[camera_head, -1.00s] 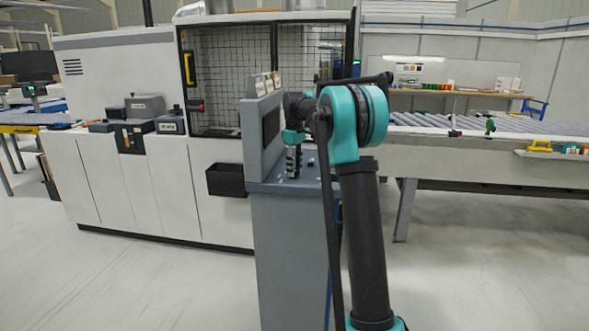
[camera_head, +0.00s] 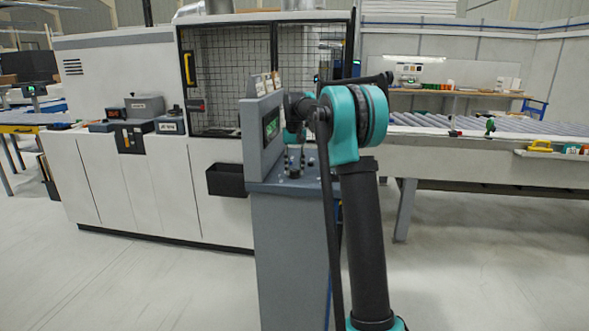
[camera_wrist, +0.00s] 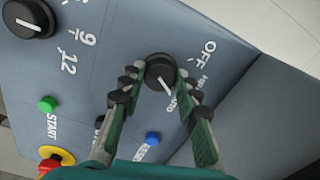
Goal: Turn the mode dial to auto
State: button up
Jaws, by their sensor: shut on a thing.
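The mode dial (camera_wrist: 160,70) is a round black knob with a white pointer line on the grey-blue panel, in the wrist view. Its labels read OFF, a partly hidden middle mark, and AUTO (camera_wrist: 186,102), partly covered by the right finger. The pointer line slants down and right, toward AUTO. My gripper (camera_wrist: 158,77) has its two segmented fingers shut on the dial, one on each side. In the head view, my gripper (camera_head: 294,163) is small at the console's sloping top, and the dial cannot be made out there.
The panel also holds a second black dial (camera_wrist: 29,18) with numbers, a green START button (camera_wrist: 47,104), a blue button (camera_wrist: 152,138) and a red stop button (camera_wrist: 54,158) on yellow. The console screen (camera_head: 271,124) shows green. A large white machine (camera_head: 120,75) stands behind.

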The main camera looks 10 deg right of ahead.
aim_at(295, 171)
jog(key=shift+m, duration=1.2)
jog(key=o, duration=1.2)
jog(key=shift+c, duration=0.2)
jog(key=shift+r, duration=0.1)
notch_tip(295, 171, up, 12)
jog(key=s+d+f+n+t, duration=0.1)
jog(key=s+f, duration=1)
jog(key=s, duration=0.3)
jog(key=s+d+f+n+t, duration=0.1)
jog(key=s+f, duration=1)
jog(key=s, duration=0.3)
jog(key=s+d+f+n+t, duration=0.1)
jog(key=s+d+f+t, duration=0.1)
jog(key=s+f, duration=0.9)
jog(key=s, duration=0.3)
jog(key=shift+s+f, duration=0.15)
jog(key=shift+f, duration=0.05)
